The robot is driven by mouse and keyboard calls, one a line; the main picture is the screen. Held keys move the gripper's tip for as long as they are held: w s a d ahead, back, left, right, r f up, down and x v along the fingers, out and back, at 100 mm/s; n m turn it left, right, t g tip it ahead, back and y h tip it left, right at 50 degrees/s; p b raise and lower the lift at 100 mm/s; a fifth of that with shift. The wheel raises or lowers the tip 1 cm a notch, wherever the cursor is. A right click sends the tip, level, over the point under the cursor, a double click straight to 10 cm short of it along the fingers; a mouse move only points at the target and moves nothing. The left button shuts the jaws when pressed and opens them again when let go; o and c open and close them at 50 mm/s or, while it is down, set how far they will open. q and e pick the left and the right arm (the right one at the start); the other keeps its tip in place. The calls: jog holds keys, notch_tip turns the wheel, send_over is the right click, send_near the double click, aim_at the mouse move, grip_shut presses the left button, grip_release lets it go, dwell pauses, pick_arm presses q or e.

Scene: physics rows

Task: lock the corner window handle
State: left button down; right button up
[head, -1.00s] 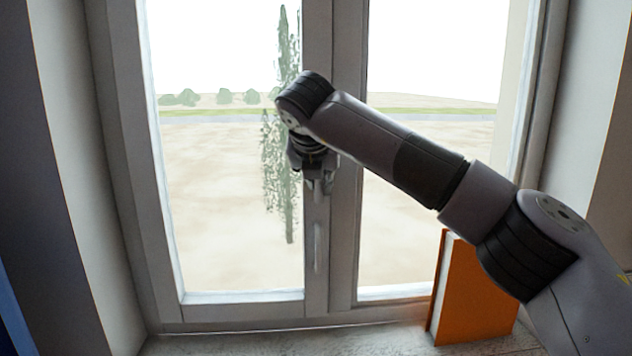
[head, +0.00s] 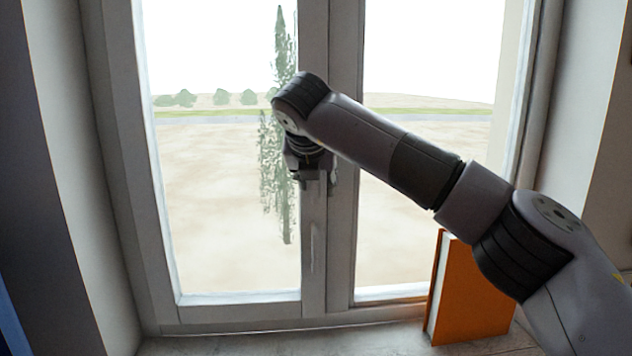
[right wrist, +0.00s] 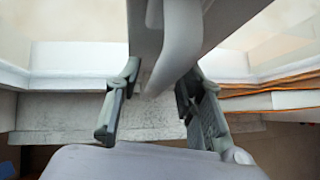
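The white window handle (head: 316,248) hangs down, roughly upright, on the middle frame post of the window (head: 313,285). My right gripper (head: 315,178) is in front of the post, at the handle's upper end, and hides that end in the head view. In the right wrist view the handle (right wrist: 178,45) reaches down toward the gap between the two spread fingers (right wrist: 160,108). The fingers are open, with space on both sides of the handle. I cannot tell whether either finger touches it. My left gripper is not in view.
An orange book (head: 470,295) stands upright on the sill (head: 380,343) at the right, below my right arm. Side walls of the window recess rise at left and right. The sill left of the book looks clear.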

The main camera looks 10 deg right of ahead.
jog(key=v, duration=1.2)
